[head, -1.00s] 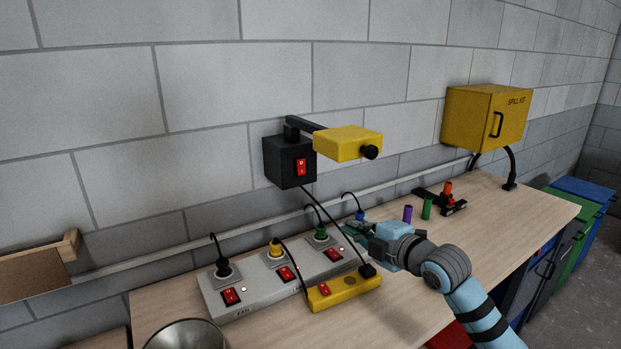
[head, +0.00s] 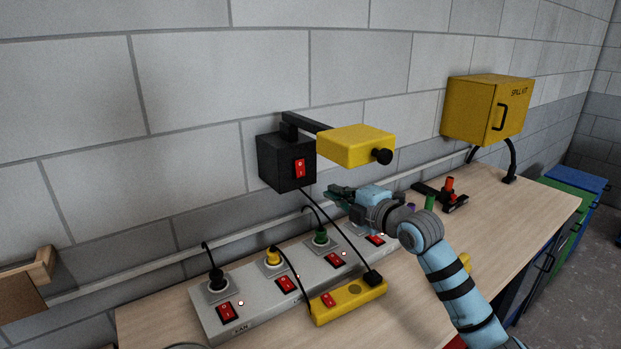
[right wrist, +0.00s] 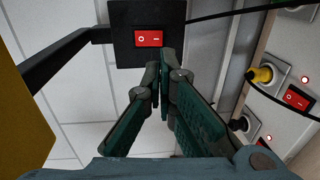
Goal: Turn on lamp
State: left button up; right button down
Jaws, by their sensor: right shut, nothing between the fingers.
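The lamp has a yellow head (head: 356,146) on a black arm, fixed to a black wall box (head: 282,166). A red rocker switch (head: 299,169) is on the box's front; it also shows in the right wrist view (right wrist: 148,38). My right gripper (head: 337,194) is shut and empty, a little below and to the right of the box. In the right wrist view its fingertips (right wrist: 162,76) point at the switch, apparently short of it. A black cable runs from the box down to a yellow socket block (head: 346,300) with its own red switch. My left gripper is out of view.
A grey power strip (head: 262,312) with several plugs and red switches lies on the wooden bench (head: 505,222). A yellow spill kit box (head: 486,109) is at the right. Colored cylinders and a black stand (head: 452,200) stand behind my right arm.

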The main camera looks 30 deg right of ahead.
jog(key=p, duration=0.1)
send_near(301, 177)
jog(key=w, duration=0.4)
jog(key=shift+w+a+f, duration=0.15)
jog(key=shift+a+f, duration=0.05)
jog(key=shift+a, duration=0.2)
jog(key=shift+w, duration=0.95)
jog(key=shift+w+f, duration=0.25)
jog(key=shift+w, duration=0.25)
jog(key=f+b, duration=0.1)
jog(key=b, duration=0.5)
jog(key=shift+w+f+t+b, duration=0.1)
jog(key=shift+f+t+b, duration=0.2)
jog(key=shift+t, duration=0.1)
jog(key=shift+w+a+r+b, duration=0.1)
jog(key=shift+w+r+b, duration=0.1)
jog(key=shift+b, duration=0.3)
jog(key=shift+r+p, duration=0.45)
jog(key=shift+p, duration=0.1)
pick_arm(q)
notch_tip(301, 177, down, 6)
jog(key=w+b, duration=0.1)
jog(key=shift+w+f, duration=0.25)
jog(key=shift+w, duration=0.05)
pick_arm(e)
jog(key=s+d+f, duration=0.1)
jog(key=s+f, duration=0.1)
jog(key=s, duration=1.2)
jog(key=shift+d, duration=0.4)
